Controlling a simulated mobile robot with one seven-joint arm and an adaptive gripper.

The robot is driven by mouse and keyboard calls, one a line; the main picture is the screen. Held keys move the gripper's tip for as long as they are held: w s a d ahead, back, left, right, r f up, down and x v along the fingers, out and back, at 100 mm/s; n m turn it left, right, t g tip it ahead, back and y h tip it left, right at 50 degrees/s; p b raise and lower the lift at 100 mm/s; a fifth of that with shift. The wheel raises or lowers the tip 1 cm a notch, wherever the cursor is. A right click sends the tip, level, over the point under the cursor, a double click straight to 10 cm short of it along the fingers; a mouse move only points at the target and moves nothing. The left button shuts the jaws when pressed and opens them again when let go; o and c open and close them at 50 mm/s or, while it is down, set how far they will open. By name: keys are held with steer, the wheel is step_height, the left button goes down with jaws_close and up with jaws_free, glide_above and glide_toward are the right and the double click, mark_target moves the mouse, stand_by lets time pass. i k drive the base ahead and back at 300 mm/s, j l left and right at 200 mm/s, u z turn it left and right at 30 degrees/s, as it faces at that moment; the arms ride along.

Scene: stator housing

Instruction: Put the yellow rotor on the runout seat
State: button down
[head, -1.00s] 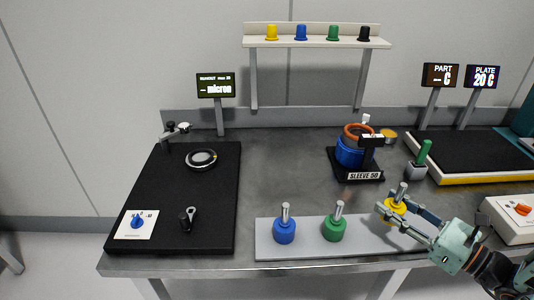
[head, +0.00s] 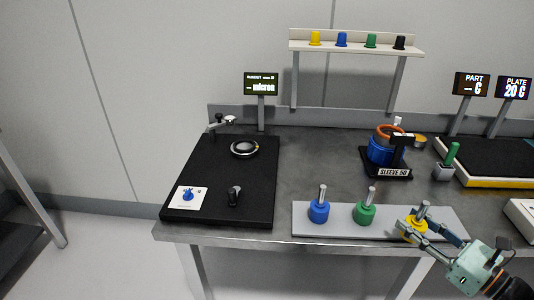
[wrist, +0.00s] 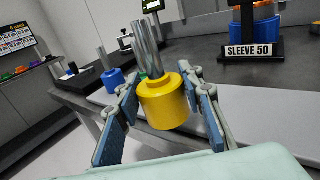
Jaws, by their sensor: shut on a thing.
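The yellow rotor (wrist: 163,104), a yellow cylinder with a steel shaft, is between the fingers of my gripper (wrist: 160,112) in the wrist view. In the head view the yellow rotor (head: 414,227) is at the right end of the grey strip, with my gripper (head: 424,234) shut on it. Its shaft points up, slightly tilted in the picture. I cannot tell whether its base touches the strip. The runout seat (head: 244,149), a dark ring with a light centre, sits on the black plate at the left, far from my gripper, and looks empty.
The grey strip (head: 340,230) holds a blue rotor (head: 319,212) and a green rotor (head: 365,214) left of my gripper. The SLEEVE 50 stand (head: 385,172) is behind. The black plate (head: 225,174) carries a dial indicator (head: 230,120) and a small dark lever (head: 234,196).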

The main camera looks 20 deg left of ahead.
mark_target(245, 146)
steer(key=k+u, duration=0.25)
steer(key=u, duration=1.3)
steer(key=l+u, duration=0.15)
steer(key=u, duration=0.5)
steer(key=k+l, duration=0.15)
steer(key=l, duration=0.25)
steer(key=k+l, duration=0.1)
steer(key=l, duration=0.25)
steer(key=k+l, duration=0.15)
steer(key=l, duration=0.25)
